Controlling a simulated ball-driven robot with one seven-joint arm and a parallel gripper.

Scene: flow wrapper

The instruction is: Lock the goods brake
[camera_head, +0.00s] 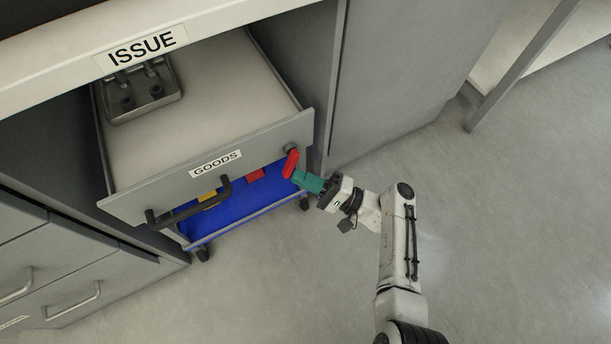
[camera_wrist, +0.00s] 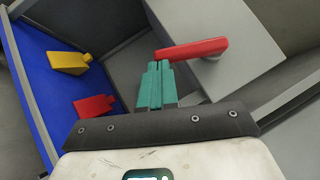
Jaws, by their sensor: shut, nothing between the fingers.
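The goods brake shows as a red lever (camera_head: 290,164) on a round grey pivot at the right end of the front of the drawer labelled GOODS (camera_head: 170,190). In the head view the lever slants down and left from the pivot. In the wrist view the red lever (camera_wrist: 190,48) lies nearly level. My gripper (camera_head: 298,176) has teal fingers and is shut and empty. Its tips are at the lever's free end, close to or touching it; I cannot tell which. In the wrist view the closed fingertips (camera_wrist: 158,66) are just below that end.
The drawer stands open under the ISSUE counter (camera_head: 230,22), with a metal tray (camera_head: 172,100) inside. Its dark handle (camera_head: 190,212) sticks out. Below is a blue wheeled cart (camera_head: 240,203) with yellow (camera_wrist: 68,62) and red (camera_wrist: 94,106) pieces. The floor to the right is clear.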

